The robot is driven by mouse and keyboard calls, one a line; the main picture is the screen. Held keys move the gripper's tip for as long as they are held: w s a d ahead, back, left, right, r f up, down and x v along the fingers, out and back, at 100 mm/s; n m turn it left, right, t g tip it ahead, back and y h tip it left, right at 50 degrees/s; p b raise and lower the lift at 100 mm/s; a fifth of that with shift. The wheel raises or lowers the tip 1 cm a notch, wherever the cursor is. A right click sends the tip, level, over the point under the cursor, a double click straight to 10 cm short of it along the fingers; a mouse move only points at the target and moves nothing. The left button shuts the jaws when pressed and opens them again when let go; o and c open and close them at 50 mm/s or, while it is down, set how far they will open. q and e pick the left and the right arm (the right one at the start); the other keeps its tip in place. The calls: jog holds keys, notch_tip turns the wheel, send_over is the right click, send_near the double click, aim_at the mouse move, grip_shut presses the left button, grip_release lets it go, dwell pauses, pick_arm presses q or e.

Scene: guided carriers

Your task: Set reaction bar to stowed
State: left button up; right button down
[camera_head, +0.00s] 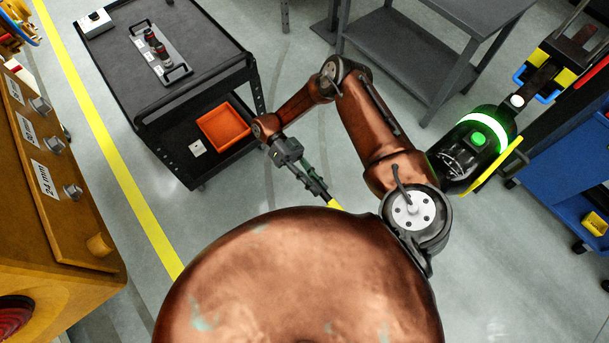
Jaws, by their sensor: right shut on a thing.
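My right gripper (316,186) is near the middle of the view, pointing down and right. It is shut on a small yellow piece (334,204), mostly hidden behind my own copper-coloured body. I cannot tell whether this piece is the reaction bar. To the right, a black cylindrical unit (457,160) has a glowing green ring and a green button. A slanted yellow bar (503,166) lies along its lower right side, apart from my gripper. My left gripper is not in view.
A black cart (190,98) at the upper left carries a tray of fittings (158,50) and an orange bin (222,127). A wooden panel with labelled sockets (45,150) is at left. A grey table (425,45) and blue cart (565,165) stand right. Floor between is clear.

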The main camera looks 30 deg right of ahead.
jog(key=shift+s+f, duration=0.1)
jog(key=shift+f, duration=0.2)
jog(key=shift+f+g, duration=0.1)
jog(key=shift+g, duration=0.2)
jog(key=shift+f, duration=0.15)
jog(key=c, duration=2.2)
grip_release()
jog(key=o, duration=0.4)
jog(key=shift+r, duration=0.45)
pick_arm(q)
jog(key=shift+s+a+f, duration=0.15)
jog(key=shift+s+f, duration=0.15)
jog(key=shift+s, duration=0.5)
pick_arm(e)
notch_tip(320, 180, up, 9)
jog(key=shift+r, duration=0.15)
